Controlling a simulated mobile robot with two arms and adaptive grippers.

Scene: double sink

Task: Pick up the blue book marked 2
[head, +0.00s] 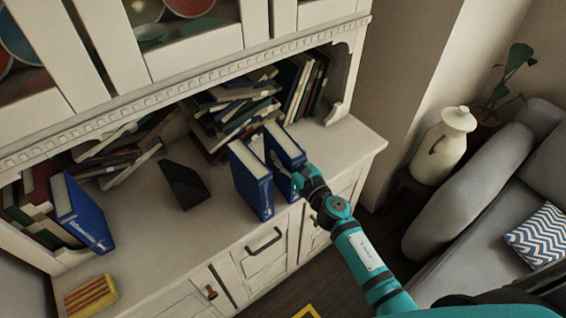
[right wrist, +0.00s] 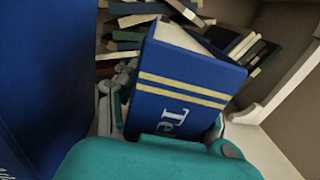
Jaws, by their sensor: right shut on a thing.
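My right gripper (head: 296,174) is shut on the rightmost blue book (head: 286,144), which stands upright near the front of the cabinet's counter. In the right wrist view this blue book (right wrist: 182,85) leans a little, with two cream bands and pale lettering on its spine and a finger along its left side. Another blue book (head: 252,178) stands just to its left, apart from the gripper. A third blue book (head: 82,215) leans at the far left. No number 2 is readable on any of them. My left gripper is not in view.
Piles of books (head: 230,112) lie under the shelf behind. A dark block-like object (head: 185,184) and a yellow-and-red striped item (head: 91,296) are on the counter (head: 180,236). A cream jug (head: 444,145) and grey sofa (head: 470,190) stand to the right.

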